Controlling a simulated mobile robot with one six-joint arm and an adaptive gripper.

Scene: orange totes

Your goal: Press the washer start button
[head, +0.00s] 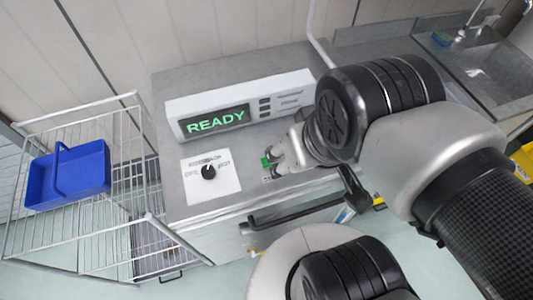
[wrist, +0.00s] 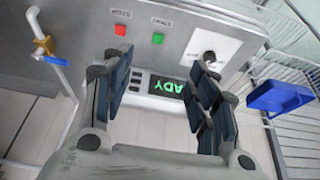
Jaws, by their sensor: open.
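The washer (head: 200,75) is a grey metal cabinet with a display (head: 215,121) lit green with "READY". A green button (wrist: 157,38) and a red button (wrist: 120,30) sit on its top face in the wrist view; their small labels are hard to read. In the head view the green button (head: 266,161) shows beside my fingertips, and the red one is hidden by my gripper. My gripper (head: 276,158) is open and empty, low over the button area. In the wrist view its fingers (wrist: 162,75) stand apart, with the green button beyond the gap between them. Contact cannot be told.
A black dial (head: 208,172) on a white plate lies left of the buttons. A dark handle bar (head: 295,211) runs along the washer's front. A wire rack (head: 130,235) with a blue basket (head: 85,178) stands at left. A sink (head: 485,70) is at the far right.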

